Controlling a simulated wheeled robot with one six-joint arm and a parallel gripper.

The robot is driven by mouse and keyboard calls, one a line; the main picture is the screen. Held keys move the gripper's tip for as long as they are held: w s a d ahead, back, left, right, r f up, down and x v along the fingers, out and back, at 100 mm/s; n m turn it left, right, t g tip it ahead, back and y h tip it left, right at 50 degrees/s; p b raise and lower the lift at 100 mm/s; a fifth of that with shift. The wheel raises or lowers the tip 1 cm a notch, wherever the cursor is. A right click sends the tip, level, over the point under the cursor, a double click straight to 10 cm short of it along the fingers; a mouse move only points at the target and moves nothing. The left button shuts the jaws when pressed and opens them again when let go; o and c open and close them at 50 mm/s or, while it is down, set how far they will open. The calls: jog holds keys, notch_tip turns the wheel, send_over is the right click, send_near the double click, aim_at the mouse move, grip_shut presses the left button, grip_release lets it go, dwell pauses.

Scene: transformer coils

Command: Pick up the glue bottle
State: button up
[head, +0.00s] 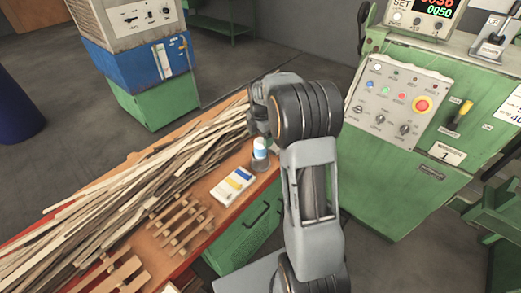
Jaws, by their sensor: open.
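A small bottle with a white top, a blue band and a grey lower part (260,149), which looks like the glue bottle, stands upright on the wooden bench top near its right edge. My gripper (262,128) is at the end of my arm, just above the bottle in the picture. It is open, and nothing shows held in it. The fingers are small and partly hidden by my wrist. I cannot tell how far the gripper is from the bottle.
A white card with yellow and blue marks (232,186) lies beside the bottle. Long wooden strips (130,185) cover the left of the bench, with wooden combs (180,222) in front. A green winding machine (420,130) stands at the right, and a blue-and-green cabinet (140,70) behind.

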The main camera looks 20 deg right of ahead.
aim_at(261, 147)
jog(key=shift+f+p, duration=0.35)
jog(key=shift+f, duration=2.7)
jog(key=c, duration=1)
